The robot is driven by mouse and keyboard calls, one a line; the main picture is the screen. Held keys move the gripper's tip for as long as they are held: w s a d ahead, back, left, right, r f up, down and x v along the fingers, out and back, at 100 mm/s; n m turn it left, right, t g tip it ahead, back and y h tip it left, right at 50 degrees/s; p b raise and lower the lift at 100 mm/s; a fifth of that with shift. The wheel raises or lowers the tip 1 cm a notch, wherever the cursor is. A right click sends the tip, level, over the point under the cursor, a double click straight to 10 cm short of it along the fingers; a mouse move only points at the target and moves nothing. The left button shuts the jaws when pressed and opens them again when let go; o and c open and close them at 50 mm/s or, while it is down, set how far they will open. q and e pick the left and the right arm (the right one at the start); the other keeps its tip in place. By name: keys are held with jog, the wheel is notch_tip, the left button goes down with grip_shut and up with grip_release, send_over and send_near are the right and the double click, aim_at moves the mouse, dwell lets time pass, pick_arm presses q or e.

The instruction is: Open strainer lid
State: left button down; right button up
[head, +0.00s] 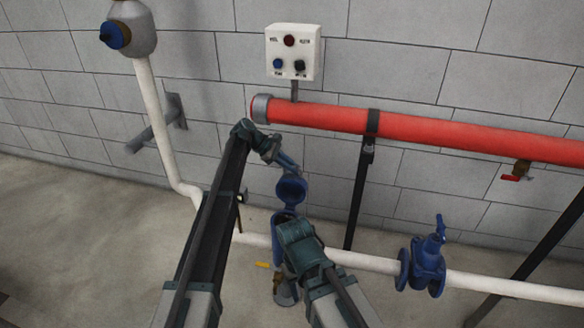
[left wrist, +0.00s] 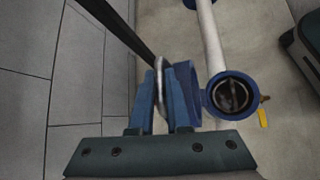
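The blue strainer (head: 284,222) stands on the white pipe, partly hidden by my right arm. Its round blue lid (head: 291,190) is swung up on the upper side, and in the left wrist view the dark strainer mouth (left wrist: 232,95) is uncovered. My left gripper (head: 290,167) is at the top of the raised lid. In the left wrist view its fingers (left wrist: 164,95) are apart, with the lid's thin grey rim between them and the blue lid (left wrist: 194,95) behind the right finger. My right gripper (head: 299,238) is beside the strainer; its fingertips are hidden.
A red pipe (head: 420,129) runs along the wall above, held by black posts (head: 358,195). A blue valve (head: 425,262) sits on the white pipe (head: 500,286) to the right. A control box (head: 293,50) hangs above. A yellow handle (head: 262,265) sticks out low beside the strainer.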

pick_arm(q)
jog(key=c, duration=0.9)
grip_release()
jog(key=shift+p+v, duration=4.75)
jog(key=shift+v, duration=2.2)
